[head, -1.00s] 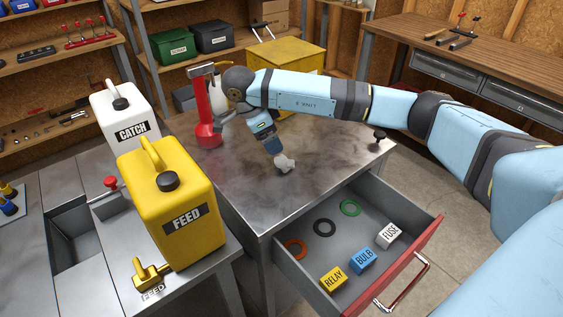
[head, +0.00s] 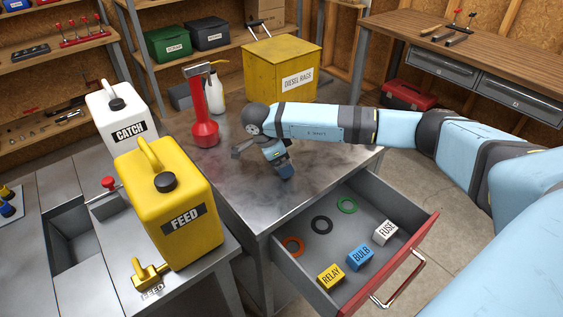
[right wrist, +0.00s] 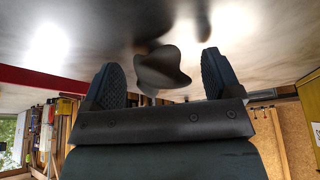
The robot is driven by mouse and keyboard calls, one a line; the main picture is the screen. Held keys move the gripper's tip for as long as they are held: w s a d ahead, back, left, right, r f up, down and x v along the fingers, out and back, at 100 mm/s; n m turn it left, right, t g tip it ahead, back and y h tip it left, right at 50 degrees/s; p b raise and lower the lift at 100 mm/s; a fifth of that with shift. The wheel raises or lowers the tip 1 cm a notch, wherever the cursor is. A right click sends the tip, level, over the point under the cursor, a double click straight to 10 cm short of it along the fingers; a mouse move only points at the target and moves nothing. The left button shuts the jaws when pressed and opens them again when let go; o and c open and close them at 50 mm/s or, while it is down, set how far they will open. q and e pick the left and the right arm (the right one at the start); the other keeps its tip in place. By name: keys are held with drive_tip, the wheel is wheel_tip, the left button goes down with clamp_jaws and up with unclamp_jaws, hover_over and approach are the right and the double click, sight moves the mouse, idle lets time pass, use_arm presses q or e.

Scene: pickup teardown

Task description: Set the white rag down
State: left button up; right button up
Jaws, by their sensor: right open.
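My right gripper (head: 286,174) points down at the steel tabletop (head: 215,165), behind the open drawer. In the right wrist view its two dark ridged fingers (right wrist: 162,62) are spread apart. The white rag (right wrist: 163,72) shows there as a crumpled lump, greyish in shade, between the fingers with a gap on each side. It appears to lie on or very close to the tabletop; exact contact is hard to tell. In the head view the rag is hidden by the gripper. My left gripper is not in view.
A red bottle-shaped tool (head: 204,115) and a yellow DIESEL RAGS bin (head: 270,80) stand behind. The open drawer (head: 293,270) holds several blocks and rings. FEED (head: 200,238) and CATCH (head: 113,115) jugs stand left.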

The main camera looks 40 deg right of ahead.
drive_tip(key=c, duration=0.9)
drive_tip(key=shift+c, duration=1)
drive_tip(key=shift+r, duration=0.1)
wheel_tip(320, 180, up, 20)
drive_tip(key=p, duration=0.1)
drive_tip(key=s+a+r+n+t+y+p, duration=0.2)
drive_tip(key=a+n+p, duration=0.4)
drive_tip(key=n, duration=0.4)
drive_tip(key=s+a+r+n+t+y+p, duration=0.1)
drive_tip(key=s+a+n+t+y+p, duration=0.1)
drive_tip(key=a+n+p, duration=0.4)
drive_tip(key=s+n+t, duration=0.1)
drive_tip(key=s+n, duration=0.1)
drive_tip(key=n, duration=0.3)
drive_tip(key=shift+a+r+n+t, duration=0.25)
drive_tip(key=shift+r+n+t, duration=0.05)
drive_tip(key=shift+r+t, duration=0.1)
